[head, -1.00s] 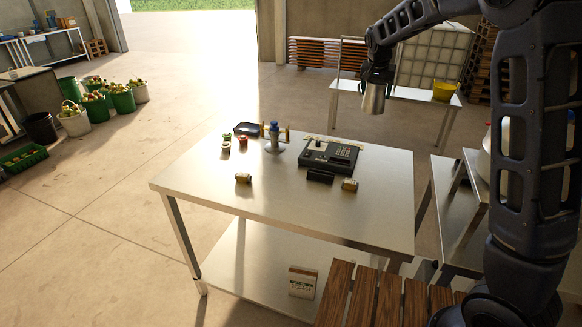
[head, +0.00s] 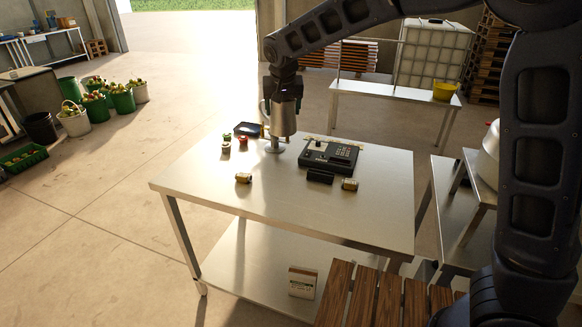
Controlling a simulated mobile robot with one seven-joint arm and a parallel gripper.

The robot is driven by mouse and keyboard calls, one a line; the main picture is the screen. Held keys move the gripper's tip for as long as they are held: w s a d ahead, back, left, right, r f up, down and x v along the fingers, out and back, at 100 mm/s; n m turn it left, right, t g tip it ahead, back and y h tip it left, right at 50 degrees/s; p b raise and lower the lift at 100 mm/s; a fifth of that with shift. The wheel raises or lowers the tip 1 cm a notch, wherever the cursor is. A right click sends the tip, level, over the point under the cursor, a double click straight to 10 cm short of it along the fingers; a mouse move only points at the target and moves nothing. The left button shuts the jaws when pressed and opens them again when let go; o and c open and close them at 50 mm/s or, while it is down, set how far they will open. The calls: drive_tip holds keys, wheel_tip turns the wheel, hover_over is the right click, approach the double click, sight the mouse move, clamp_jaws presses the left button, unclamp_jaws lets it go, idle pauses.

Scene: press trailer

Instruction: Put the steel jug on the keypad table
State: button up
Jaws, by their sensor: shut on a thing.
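The steel jug (head: 284,119) is a grey metal vessel with a handle on its left side. My gripper (head: 283,92) is shut on the jug near its top and holds it upright, its base appearing above the tabletop. The keypad table (head: 240,205) is a steel table with a lower shelf. A black keypad device (head: 331,155) sits on it to the right of the jug. The jug hides most of a small stand (head: 274,147) on the table behind it. I cannot tell the exact gap below the jug.
Small jars (head: 226,147), a dark tray (head: 247,129), a black block (head: 320,175) and two small rolls (head: 243,178) lie on the table. A wooden slatted surface (head: 360,295) is at the near edge. A white table (head: 395,93) stands behind.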

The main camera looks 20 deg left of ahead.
sight(274, 107)
drive_tip(key=s, duration=0.1)
drive_tip(key=s+a, duration=0.1)
drive_tip(key=s, duration=0.1)
drive_tip(key=shift+s+a+n, duration=0.1)
drive_tip(key=shift+a+n, duration=0.2)
drive_tip(key=shift+a, duration=0.05)
wheel_tip(274, 107, down, 25)
idle(0.4)
drive_tip(key=shift+f, duration=0.15)
drive_tip(key=o, duration=1.1)
drive_tip(key=v, duration=1.2)
drive_tip(key=shift+d, duration=0.2)
